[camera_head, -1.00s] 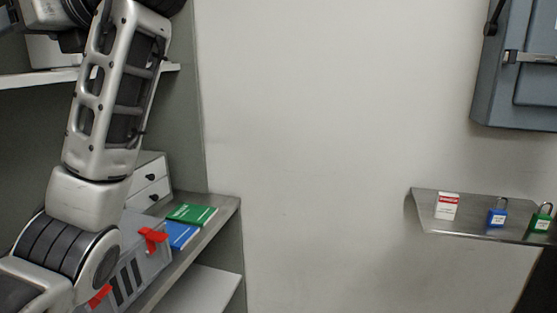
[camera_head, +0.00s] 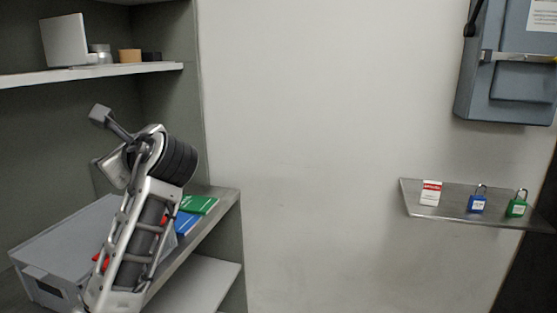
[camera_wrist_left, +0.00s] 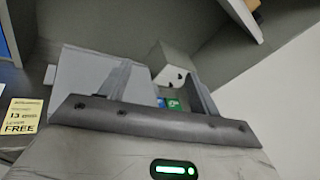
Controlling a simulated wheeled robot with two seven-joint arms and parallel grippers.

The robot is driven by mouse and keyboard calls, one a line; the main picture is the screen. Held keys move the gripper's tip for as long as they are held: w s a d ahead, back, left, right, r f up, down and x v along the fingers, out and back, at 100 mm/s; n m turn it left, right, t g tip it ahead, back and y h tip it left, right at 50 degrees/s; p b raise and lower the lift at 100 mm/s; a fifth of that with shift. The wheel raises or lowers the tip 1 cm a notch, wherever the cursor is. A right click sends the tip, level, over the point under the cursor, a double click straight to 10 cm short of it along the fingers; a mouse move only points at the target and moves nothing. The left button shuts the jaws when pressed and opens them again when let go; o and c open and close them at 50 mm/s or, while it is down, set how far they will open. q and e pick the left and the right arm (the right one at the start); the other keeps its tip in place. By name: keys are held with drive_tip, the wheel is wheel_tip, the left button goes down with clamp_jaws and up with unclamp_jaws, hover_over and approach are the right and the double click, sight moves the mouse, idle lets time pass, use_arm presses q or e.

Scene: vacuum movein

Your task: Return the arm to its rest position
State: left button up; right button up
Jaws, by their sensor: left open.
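My left arm (camera_head: 135,235) rises from the lower left of the head view, bent at a dark ribbed joint (camera_head: 172,158) in front of the lower shelf. I cannot make out its fingers there. In the left wrist view my left gripper (camera_wrist_left: 160,75) is open, with its two fingers well apart and nothing visible between them. My right gripper is in neither view.
Small items stand on the upper shelf (camera_head: 110,72).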

use_arm(q)
drive_tip(key=s+d+f+n+h, duration=0.2)
drive_tip(key=f+h, duration=0.1)
drive_tip(key=f, duration=0.7)
drive_tip(key=s+d+f+n+t+h, duration=0.1)
drive_tip(key=s+d+f+h, duration=0.15)
drive_tip(key=f, duration=0.85)
drive_tip(key=s+d+f+n+h, duration=0.1)
drive_tip(key=d+f+n+h, duration=0.2)
drive_tip(key=f, duration=0.7)
drive_tip(key=s+d+f+n+h, duration=0.2)
drive_tip(key=s+f+n, duration=0.2)
drive_tip(key=s, duration=0.3)
drive_tip(key=s+d+f+n+h, duration=0.2)
drive_tip(key=s+f+n, duration=0.2)
drive_tip(key=s, duration=0.4)
drive_tip(key=s+d+f+n+g+h, duration=0.1)
drive_tip(key=s+d+f+n+h, duration=0.1)
drive_tip(key=s+f+n, duration=0.3)
drive_tip(key=s+f, duration=0.1)
drive_tip(key=s, duration=0.2)
drive_tip(key=shift+s+f+h, duration=0.15)
drive_tip(key=shift+f+h, duration=0.15)
drive_tip(key=shift+h, duration=0.05)
